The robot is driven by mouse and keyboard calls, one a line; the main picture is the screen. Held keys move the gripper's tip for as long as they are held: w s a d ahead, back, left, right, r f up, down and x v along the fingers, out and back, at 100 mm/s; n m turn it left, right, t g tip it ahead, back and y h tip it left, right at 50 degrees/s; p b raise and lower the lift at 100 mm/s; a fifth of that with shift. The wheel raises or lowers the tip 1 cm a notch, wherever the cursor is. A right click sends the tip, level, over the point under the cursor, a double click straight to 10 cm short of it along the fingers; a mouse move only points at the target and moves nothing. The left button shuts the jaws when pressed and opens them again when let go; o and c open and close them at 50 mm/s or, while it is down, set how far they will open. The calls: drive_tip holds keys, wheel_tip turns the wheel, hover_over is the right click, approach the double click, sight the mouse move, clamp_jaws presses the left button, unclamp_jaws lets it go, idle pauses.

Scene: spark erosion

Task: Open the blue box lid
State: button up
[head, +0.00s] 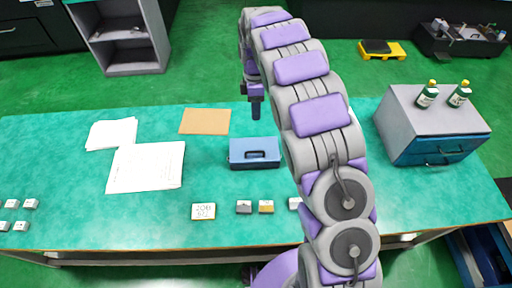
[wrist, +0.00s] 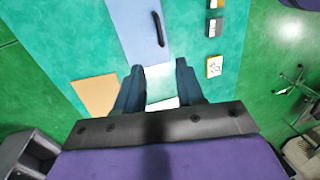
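The blue box (head: 254,153) sits on the green table, its lid shut, with a dark handle (head: 262,155) on top. In the wrist view the blue box (wrist: 138,30) shows at the top, with its handle (wrist: 159,28) near its right edge. My gripper (head: 256,108) hangs from the arm above the table, behind the box and apart from it. In the wrist view my gripper's two dark fingers (wrist: 160,72) stand apart with nothing between them but the view of the table and paper beyond.
White papers (head: 146,167) and a brown sheet (head: 205,121) lie left of the box. Small blocks (head: 244,207) and a labelled card (head: 203,211) lie in front. A grey cabinet (head: 420,110) with a blue drawer and two bottles on top stands at the right.

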drive_tip(key=b, duration=0.3)
hover_over(255, 155)
wheel_tip(255, 155, down, 18)
drive_tip(key=shift+s+r, duration=0.15)
drive_tip(key=shift+r, duration=0.1)
drive_tip(key=shift+c, duration=0.2)
clamp_jaws()
drive_tip(key=shift+p, duration=0.3)
idle(0.9)
